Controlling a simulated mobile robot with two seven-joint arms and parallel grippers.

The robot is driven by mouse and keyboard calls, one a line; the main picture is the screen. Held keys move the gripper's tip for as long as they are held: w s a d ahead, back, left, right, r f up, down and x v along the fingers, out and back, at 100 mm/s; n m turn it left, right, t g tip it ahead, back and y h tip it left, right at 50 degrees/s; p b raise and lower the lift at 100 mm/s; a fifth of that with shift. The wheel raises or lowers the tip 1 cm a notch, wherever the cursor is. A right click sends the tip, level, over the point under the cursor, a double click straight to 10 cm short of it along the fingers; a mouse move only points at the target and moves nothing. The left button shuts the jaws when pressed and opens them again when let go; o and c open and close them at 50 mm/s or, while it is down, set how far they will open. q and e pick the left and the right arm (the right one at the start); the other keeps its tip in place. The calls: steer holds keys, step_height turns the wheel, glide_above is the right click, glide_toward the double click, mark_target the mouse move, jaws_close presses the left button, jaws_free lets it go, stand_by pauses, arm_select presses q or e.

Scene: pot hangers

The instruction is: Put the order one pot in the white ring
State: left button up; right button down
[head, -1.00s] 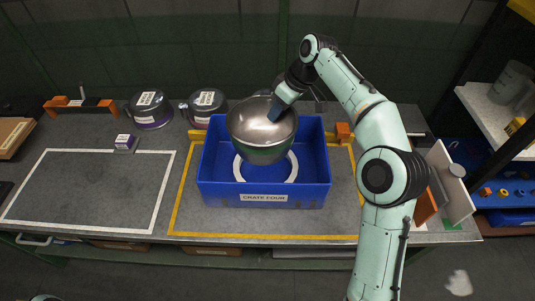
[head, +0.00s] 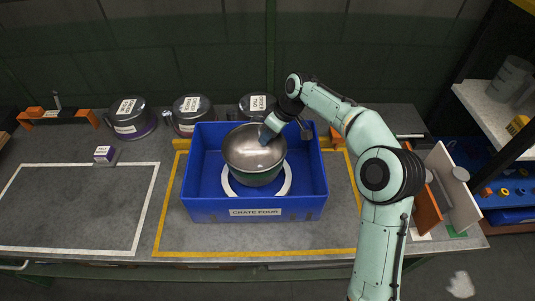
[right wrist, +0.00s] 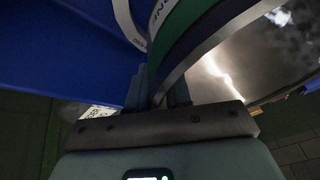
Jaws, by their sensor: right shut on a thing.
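A steel pot with a green outside (head: 254,155) is in the blue crate (head: 206,208) labelled CRATE FOUR. My right gripper (head: 267,133) is shut on its rim at the back right. In the right wrist view the pot wall (right wrist: 205,38) runs up from between my fingers (right wrist: 160,92), with only part of its lettering showing. The white ring (head: 284,184) lies on the crate floor and shows around the pot's left, front and right. The pot looks upright and low over the ring; I cannot tell whether it touches the floor. My left gripper is out of view.
Several dark lidded pots, such as the left one (head: 129,118), stand behind the crate; the one just behind reads ORDER TWO (head: 257,103). A small purple box (head: 105,154) sits at the left. The white-outlined area (head: 75,208) is bare. An orange-and-white rack (head: 440,190) stands at right.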

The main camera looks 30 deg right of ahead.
mark_target(268, 151)
step_height(268, 151, down, 7)
steer(key=shift+f+b, duration=0.1)
steer(key=shift+b, duration=0.25)
steer(key=c, duration=1.3)
jaws_free()
steer(key=shift+c, duration=0.2)
steer(key=p+v, duration=0.1)
steer(key=v, duration=1.1)
steer(key=shift+a, duration=0.1)
